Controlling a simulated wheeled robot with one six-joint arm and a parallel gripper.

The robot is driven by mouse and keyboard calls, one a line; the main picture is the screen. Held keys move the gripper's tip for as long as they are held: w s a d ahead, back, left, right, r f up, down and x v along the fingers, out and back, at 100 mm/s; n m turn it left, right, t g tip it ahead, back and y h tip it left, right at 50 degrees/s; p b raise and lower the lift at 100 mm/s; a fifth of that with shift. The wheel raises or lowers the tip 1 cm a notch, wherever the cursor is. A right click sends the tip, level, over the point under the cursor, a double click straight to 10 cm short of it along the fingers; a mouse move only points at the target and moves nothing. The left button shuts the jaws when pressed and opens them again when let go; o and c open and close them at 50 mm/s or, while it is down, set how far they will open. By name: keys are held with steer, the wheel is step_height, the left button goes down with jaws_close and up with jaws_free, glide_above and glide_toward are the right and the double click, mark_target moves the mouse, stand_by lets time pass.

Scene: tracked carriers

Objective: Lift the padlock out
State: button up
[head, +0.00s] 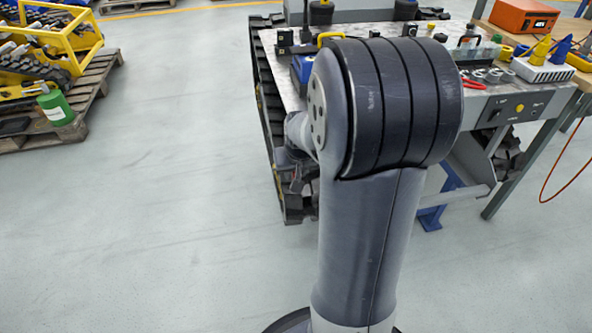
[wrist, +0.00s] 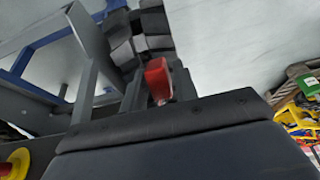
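I cannot make out a padlock for sure in either view. A small red piece (wrist: 158,80) stands up behind a dark padded edge in the wrist view; I cannot tell what it is. In the head view my large grey arm covers the middle of the tracked carrier. The far end of my arm is mostly hidden behind its near link, with dark parts showing low beside the track. No fingertips can be made out in either view, so whether my gripper is open or shut does not show.
The carrier's black track (head: 268,110) runs along its left side. Tools and parts crowd its grey top (head: 285,82). A workbench with an orange case (head: 522,15) is at the right. The floor between is clear.

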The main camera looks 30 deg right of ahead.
jaws_close()
steer(key=shift+r, duration=0.1)
steer(key=shift+w+r+p, duration=0.1)
steer(key=shift+r+p, duration=1.25)
steer(key=shift+r, duration=0.2)
steer(key=shift+s+a+f, duration=0.1)
steer(key=shift+s+a, duration=0.1)
steer(key=shift+s, duration=0.6)
steer(key=shift+s+a, duration=0.25)
steer(key=shift+s, duration=0.5)
steer(key=shift+s+a+f, duration=0.1)
steer(key=shift+s+a, duration=0.1)
steer(key=shift+s, duration=0.6)
